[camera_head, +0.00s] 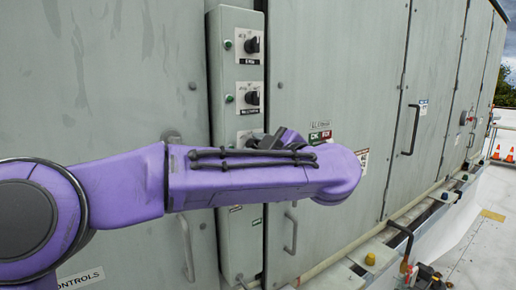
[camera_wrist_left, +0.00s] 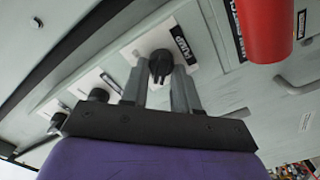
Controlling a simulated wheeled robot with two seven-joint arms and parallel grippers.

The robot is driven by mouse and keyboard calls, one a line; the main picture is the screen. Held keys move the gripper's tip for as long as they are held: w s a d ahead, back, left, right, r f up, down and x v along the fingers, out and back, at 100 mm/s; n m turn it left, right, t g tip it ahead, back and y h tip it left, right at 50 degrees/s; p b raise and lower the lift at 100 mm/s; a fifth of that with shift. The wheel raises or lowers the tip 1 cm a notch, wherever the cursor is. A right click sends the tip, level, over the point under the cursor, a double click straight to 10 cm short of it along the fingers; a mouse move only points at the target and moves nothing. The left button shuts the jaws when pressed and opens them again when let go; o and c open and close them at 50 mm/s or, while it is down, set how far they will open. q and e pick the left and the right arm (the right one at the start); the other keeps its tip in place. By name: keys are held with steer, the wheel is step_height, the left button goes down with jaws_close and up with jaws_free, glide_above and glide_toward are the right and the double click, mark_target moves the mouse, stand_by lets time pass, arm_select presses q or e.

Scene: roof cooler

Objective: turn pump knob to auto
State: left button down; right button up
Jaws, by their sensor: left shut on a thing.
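The pump knob (camera_wrist_left: 161,61) is a round black knob on a white plate, beside a black label (camera_wrist_left: 181,44) that appears to read PUMP. My left gripper (camera_wrist_left: 160,76) has its two grey fingers on either side of this knob and is shut on it. The fingers cover part of the knob's sides, and its pointer position cannot be read. In the head view my purple left arm crosses the grey control box (camera_head: 238,222) and hides most of this knob. My right gripper is not in view.
Two more black knobs, an upper one (camera_head: 252,45) and a middle one (camera_head: 252,97), sit above on the same box with green lamps beside them. Cabinet door handles (camera_head: 411,129) stick out to the right. A red cylinder (camera_wrist_left: 265,30) is close in the wrist view.

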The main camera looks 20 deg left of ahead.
arm_select(q)
steer(key=c, duration=1)
jaws_free()
steer(key=shift+o, duration=0.6)
steer(key=shift+w, duration=0.15)
steer(key=b+v, duration=0.3)
steer(key=v, duration=0.7)
steer(key=shift+d, duration=0.1)
steer(key=shift+f, duration=0.1)
